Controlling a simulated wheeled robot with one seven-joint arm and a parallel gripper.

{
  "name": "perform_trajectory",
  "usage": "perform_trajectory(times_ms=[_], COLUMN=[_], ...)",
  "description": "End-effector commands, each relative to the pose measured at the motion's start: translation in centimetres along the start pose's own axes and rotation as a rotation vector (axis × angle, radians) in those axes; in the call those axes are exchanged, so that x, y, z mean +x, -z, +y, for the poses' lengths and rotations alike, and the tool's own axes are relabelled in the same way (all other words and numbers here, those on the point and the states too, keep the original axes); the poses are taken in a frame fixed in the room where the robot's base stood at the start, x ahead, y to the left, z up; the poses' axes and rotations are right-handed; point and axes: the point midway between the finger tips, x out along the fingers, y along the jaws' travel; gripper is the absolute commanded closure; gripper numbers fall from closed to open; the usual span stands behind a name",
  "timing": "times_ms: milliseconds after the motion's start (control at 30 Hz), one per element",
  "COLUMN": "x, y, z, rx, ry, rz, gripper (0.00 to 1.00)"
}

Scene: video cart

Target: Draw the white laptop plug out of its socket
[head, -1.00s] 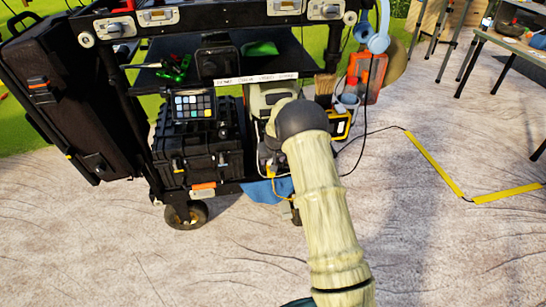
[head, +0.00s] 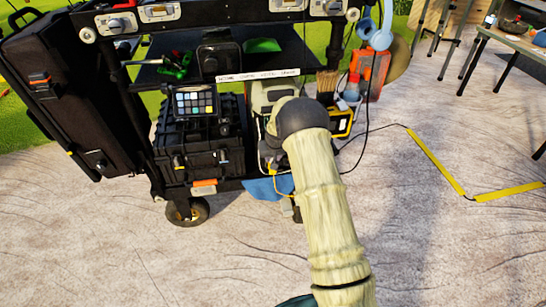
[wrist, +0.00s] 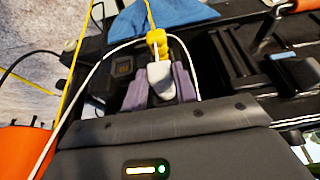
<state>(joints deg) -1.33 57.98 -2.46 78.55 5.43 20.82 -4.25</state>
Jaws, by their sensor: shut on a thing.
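The white laptop plug (wrist: 160,82) is in the middle of the wrist view, its far end against a yellow socket (wrist: 157,42) on a yellow cord. The two look joined; I cannot see a gap between them. My gripper (wrist: 159,90) is shut on the plug, with a purple-grey finger on each side of it. A thin white cable (wrist: 103,62) loops around the plug and runs down to the left. In the head view my arm hides the gripper and the plug; part of the yellow cord (head: 279,190) shows beside the arm.
A blue cloth (wrist: 165,18) lies beyond the socket. The cart's label-edged shelf (head: 230,77) is above the arm, with a black case (head: 195,158) to the left. A yellow-and-black device (head: 341,122) and an orange container (head: 370,72) are to the right. Open floor lies in front.

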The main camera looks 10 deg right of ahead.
Motion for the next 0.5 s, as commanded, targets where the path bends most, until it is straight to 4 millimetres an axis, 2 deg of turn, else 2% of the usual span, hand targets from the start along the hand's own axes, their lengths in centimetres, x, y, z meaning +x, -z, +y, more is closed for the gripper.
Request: perform_trajectory(times_ms=[500], x=[-0.32], y=[-0.95], z=[0.08], rx=[0.001], ry=[-0.001], rz=[-0.007], gripper=[0.94])
